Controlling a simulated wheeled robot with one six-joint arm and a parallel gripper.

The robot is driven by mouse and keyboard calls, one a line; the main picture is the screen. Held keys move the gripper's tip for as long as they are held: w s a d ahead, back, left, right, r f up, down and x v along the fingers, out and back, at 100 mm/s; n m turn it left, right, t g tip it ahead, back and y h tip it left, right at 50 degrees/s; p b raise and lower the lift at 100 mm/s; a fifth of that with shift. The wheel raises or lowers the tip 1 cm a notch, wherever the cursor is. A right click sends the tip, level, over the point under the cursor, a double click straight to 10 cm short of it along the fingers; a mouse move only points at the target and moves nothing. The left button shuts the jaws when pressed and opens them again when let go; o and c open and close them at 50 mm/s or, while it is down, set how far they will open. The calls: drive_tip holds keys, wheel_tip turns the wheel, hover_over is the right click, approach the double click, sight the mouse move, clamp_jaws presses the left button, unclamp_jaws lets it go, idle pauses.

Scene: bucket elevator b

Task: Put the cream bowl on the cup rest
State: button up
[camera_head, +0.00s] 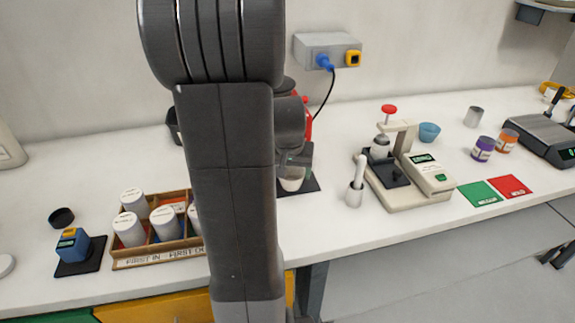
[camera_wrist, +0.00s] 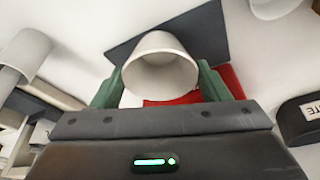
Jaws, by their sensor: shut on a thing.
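The cream bowl (camera_wrist: 160,62) is between the two green fingers of my gripper (camera_wrist: 160,78) in the wrist view, its open mouth facing the camera. My gripper (camera_head: 294,165) is shut on it. In the head view the cream bowl (camera_head: 291,184) shows just below the fingers, over a dark mat (camera_head: 309,183). I cannot tell whether it touches anything beneath. A red machine (camera_head: 307,117) stands behind, mostly hidden by my arm; red also shows behind the bowl in the wrist view (camera_wrist: 232,80). I cannot make out the cup rest.
A wooden rack (camera_head: 150,260) of white-lidded jars is at left, beside a blue device (camera_head: 73,245). A white holder (camera_head: 355,186) and a cream press (camera_head: 407,190) stand right of the mat. Clear counter lies between mat and holder.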

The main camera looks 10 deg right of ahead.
sight(288, 173)
drive_tip(key=w, duration=0.1)
drive_tip(key=w+f, duration=0.1)
drive_tip(key=w, duration=0.1)
drive_tip(key=shift+w+p, duration=0.2)
drive_tip(key=shift+p, duration=0.1)
drive_tip(key=shift+f, duration=0.3)
drive_tip(key=shift+f, duration=0.1)
drive_tip(key=o, duration=1.1)
drive_tip(key=shift+s+r, duration=0.1)
drive_tip(key=shift+r, duration=0.5)
drive_tip(key=v, duration=1.1)
drive_tip(key=shift+s+a, duration=0.1)
drive_tip(key=shift+s, duration=0.05)
drive_tip(key=shift+o, duration=0.3)
